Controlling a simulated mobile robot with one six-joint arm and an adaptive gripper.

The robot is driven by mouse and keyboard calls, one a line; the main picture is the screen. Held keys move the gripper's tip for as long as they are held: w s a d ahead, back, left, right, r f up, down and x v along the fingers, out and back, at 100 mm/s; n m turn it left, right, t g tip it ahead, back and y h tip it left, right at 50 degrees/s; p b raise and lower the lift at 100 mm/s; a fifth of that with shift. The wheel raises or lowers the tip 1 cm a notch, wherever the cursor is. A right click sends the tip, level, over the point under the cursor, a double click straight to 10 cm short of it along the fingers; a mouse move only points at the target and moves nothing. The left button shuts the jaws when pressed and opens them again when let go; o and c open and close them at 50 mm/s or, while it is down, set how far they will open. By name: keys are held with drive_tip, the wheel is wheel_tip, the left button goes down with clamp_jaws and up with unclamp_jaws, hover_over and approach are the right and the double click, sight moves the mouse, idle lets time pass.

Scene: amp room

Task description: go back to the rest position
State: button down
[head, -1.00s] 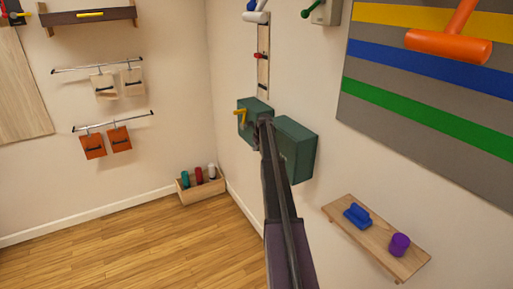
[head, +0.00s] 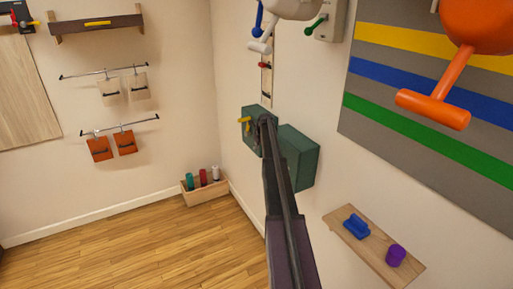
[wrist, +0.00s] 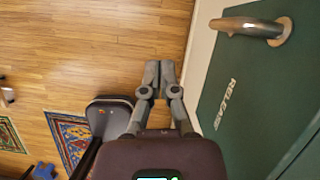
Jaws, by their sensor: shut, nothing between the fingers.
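My gripper (wrist: 159,78) is shut and empty in the wrist view, with its two fingertips together over the wood floor. A green panel (wrist: 240,85) with pale lettering is close on its right, and a metal handle (wrist: 252,27) stands out from it. The gripper looks apart from both. In the head view my arm reaches up and away to a green wall box (head: 299,158), and its end covers part of the box. A yellow lever (head: 244,120) shows just left of the arm's end. The fingers are too small to make out there.
A small wall shelf (head: 345,228) with a blue block and a purple cylinder is right of my arm. Orange (head: 433,108) and white handles hang at the top. A wooden bin (head: 205,193) stands by the corner. The floor (head: 130,245) at left is clear.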

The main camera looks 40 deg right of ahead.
drive_tip(key=shift+a+r, duration=0.1)
drive_tip(key=shift+r, duration=0.05)
idle(0.6)
drive_tip(key=s+a+f+n+g+b, duration=0.1)
drive_tip(key=s+a+f+n+b, duration=0.35)
drive_tip(key=a, duration=0.65)
drive_tip(key=s+a+f+n+g+b, duration=0.1)
drive_tip(key=s+a+f+n, duration=0.1)
drive_tip(key=s+a+n, duration=0.6)
drive_tip(key=s+a+f+n+b, duration=0.25)
drive_tip(key=a+n, duration=0.25)
drive_tip(key=a, duration=0.8)
drive_tip(key=s+a+f+n+g+b, duration=0.1)
drive_tip(key=s+a+f+n+b, duration=0.2)
drive_tip(key=s+a+n, duration=0.6)
drive_tip(key=s+a+f+n+g+b, duration=0.1)
drive_tip(key=s+a+f+n+b, duration=0.3)
drive_tip(key=s+a+n, duration=0.5)
drive_tip(key=s+a+f, duration=0.1)
drive_tip(key=s, duration=0.3)
drive_tip(key=shift+s+b, duration=0.3)
drive_tip(key=shift+a, duration=0.1)
